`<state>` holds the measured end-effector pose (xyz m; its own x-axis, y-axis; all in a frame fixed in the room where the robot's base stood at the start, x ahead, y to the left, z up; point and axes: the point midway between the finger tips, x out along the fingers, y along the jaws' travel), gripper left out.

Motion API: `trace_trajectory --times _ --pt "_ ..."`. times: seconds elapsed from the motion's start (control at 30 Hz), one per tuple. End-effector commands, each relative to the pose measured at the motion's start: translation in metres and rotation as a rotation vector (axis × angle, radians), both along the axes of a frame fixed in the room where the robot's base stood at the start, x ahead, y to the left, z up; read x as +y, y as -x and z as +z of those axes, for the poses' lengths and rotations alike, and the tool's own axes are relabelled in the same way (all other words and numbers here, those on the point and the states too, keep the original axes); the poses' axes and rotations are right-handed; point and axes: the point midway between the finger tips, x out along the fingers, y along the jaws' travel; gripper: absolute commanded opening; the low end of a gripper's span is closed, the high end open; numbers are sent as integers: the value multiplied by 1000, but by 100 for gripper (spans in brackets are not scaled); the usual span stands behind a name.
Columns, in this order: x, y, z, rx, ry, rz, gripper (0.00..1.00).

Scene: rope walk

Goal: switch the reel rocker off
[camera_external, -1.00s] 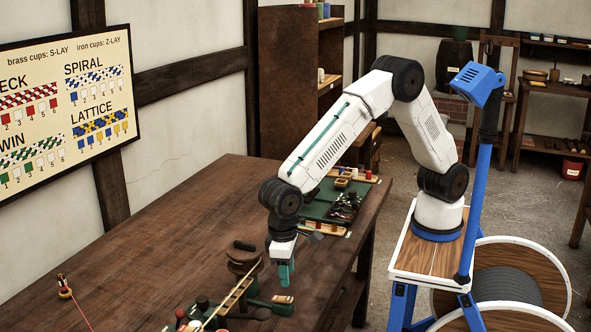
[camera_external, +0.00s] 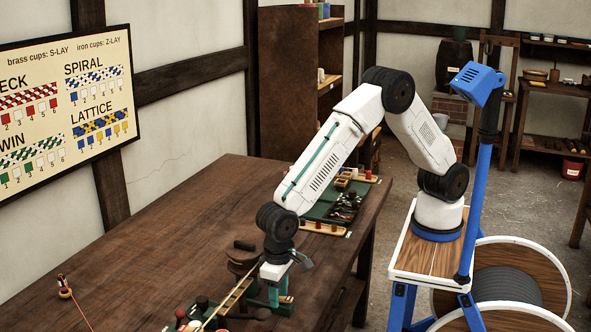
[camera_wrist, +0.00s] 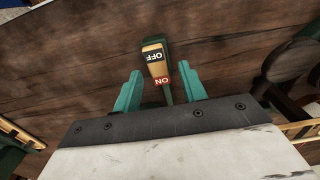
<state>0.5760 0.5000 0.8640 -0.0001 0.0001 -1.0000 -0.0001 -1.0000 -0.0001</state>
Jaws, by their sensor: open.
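The reel rocker (camera_wrist: 154,62) is a small cream switch plate on a dark green base, with a black OFF label at its far end and a red ON label at its near end in the wrist view. Which end is pressed down I cannot tell. My gripper (camera_wrist: 159,80) is open, its two teal fingers on either side of the rocker's near part, with nothing held. In the external view my gripper (camera_external: 279,293) is low at the table's near right side, and the rocker (camera_external: 288,299) is mostly hidden behind the fingers.
The dark wooden table (camera_external: 170,235) is clear in its middle. A green tray (camera_external: 326,205) with small parts lies behind.

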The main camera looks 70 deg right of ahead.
Motion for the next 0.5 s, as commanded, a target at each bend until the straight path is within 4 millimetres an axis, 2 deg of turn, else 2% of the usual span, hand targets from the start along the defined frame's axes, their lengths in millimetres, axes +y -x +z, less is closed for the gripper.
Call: trace_trajectory --times 0.1,0.13,0.27,0.3,0.5 --pt "0 0 0 0 0 0 42" --pt "0 0 0 0 0 0 39" --pt "0 0 0 0 0 0 3" --pt "0 0 0 0 0 0 0" --pt "0 1 1 -24 2 1 0"
